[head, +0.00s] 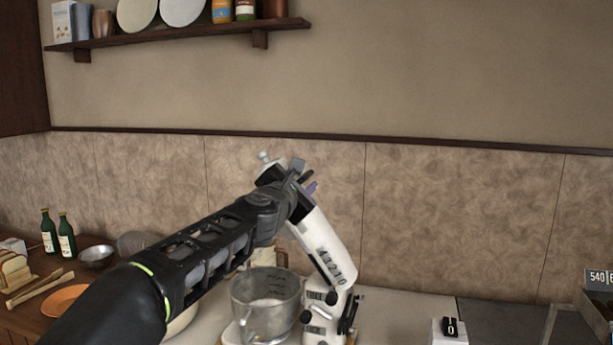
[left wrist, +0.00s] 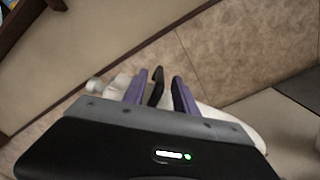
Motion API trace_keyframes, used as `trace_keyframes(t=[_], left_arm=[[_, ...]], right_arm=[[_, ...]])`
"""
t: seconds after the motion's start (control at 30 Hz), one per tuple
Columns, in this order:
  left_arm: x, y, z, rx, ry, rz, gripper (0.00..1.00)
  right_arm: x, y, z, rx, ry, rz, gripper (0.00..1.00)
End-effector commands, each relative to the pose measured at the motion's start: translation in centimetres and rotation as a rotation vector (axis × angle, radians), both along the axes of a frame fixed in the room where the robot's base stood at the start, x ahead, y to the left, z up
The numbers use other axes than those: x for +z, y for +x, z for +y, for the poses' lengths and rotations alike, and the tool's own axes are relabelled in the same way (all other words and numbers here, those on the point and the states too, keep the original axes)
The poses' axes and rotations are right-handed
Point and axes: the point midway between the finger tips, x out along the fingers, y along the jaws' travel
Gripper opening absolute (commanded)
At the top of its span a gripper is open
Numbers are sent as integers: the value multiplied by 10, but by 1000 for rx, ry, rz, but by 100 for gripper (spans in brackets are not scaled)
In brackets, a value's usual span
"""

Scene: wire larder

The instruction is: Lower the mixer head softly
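The white stand mixer has its head (head: 325,245) tilted steeply up, with a row of numbers along its side. My left gripper (head: 305,180) is at the raised upper end of the head, its arm crossing in front of the mixer. In the left wrist view, its two purple fingers (left wrist: 160,93) stand apart, with a narrow black part (left wrist: 156,86) between them and visible gaps beside it. The white head also shows behind the fingers (left wrist: 215,115). I cannot tell whether the fingers touch the head. A metal bowl (head: 265,295) stands below the head. My right gripper is not in view.
Green bottles (head: 66,237), a small metal bowl (head: 96,257), an orange plate (head: 66,300) and bread (head: 14,270) stand at the left. A loaded wall shelf (head: 180,34) hangs above. The counter right of the mixer (head: 400,310) is mostly clear.

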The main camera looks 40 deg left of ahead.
Motion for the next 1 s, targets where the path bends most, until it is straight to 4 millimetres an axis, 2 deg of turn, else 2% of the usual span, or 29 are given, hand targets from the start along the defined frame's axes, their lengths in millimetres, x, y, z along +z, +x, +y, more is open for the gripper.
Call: trace_keyframes(t=[0.1, 0.2, 0.57, 1.0], left_arm=[[1, 18, 6, 0, 0, 1, 34], [0, 27, 9, 0, 0, 1, 34], [0, 32, 11, 0, 0, 0, 34], [-1, 32, 11, -1, 1, 1, 0]], right_arm=[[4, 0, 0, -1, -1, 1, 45], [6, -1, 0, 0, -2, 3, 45], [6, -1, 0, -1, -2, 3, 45], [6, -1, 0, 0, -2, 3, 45]])
